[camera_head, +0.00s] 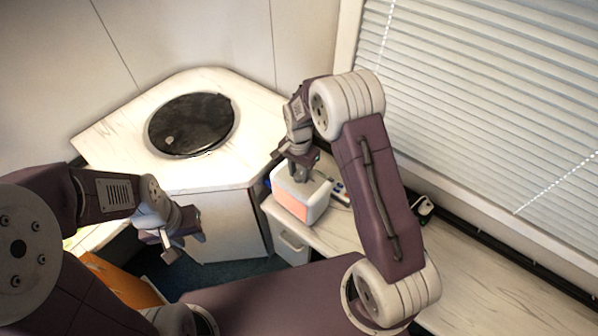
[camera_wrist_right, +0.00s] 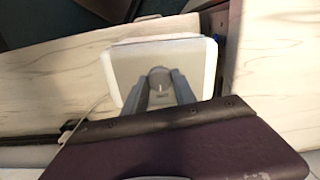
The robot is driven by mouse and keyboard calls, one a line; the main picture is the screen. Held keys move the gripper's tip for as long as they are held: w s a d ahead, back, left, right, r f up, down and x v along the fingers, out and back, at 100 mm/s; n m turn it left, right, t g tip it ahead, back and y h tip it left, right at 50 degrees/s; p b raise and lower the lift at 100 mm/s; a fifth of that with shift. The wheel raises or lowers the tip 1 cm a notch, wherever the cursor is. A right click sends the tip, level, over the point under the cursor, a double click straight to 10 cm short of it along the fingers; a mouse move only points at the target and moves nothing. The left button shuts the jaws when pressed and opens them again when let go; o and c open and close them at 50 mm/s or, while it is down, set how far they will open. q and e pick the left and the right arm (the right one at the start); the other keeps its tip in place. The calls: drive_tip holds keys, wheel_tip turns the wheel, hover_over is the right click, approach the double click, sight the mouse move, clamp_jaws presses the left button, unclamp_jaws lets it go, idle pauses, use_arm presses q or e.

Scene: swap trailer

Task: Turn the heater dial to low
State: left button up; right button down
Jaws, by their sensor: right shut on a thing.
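The heater (camera_head: 302,198) is a small white box with a glowing orange-pink front, standing on the counter below the window. In the right wrist view the top of the heater (camera_wrist_right: 190,62) fills the middle, with a round grey dial (camera_wrist_right: 159,78) on it. My right gripper (camera_head: 300,172) reaches down onto the heater's top. In the wrist view its two fingers (camera_wrist_right: 160,90) are shut on the dial, one on each side. The dial's markings are too small to read. My left gripper (camera_head: 172,245) hangs empty at the left, away from the heater; its fingers look apart.
A corner counter (camera_head: 185,178) with a round black plate (camera_head: 191,124) stands behind and left. The window with white blinds (camera_head: 490,95) borders the right. A blue-and-white item (camera_head: 340,190) lies beside the heater. The counter at the right (camera_head: 490,275) is mostly bare.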

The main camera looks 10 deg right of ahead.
sight(299, 175)
drive_tip(key=shift+w+r, duration=0.1)
drive_tip(key=c, duration=1)
unclamp_jaws()
wheel_tip(299, 175, up, 9)
drive_tip(key=shift+b, duration=0.4)
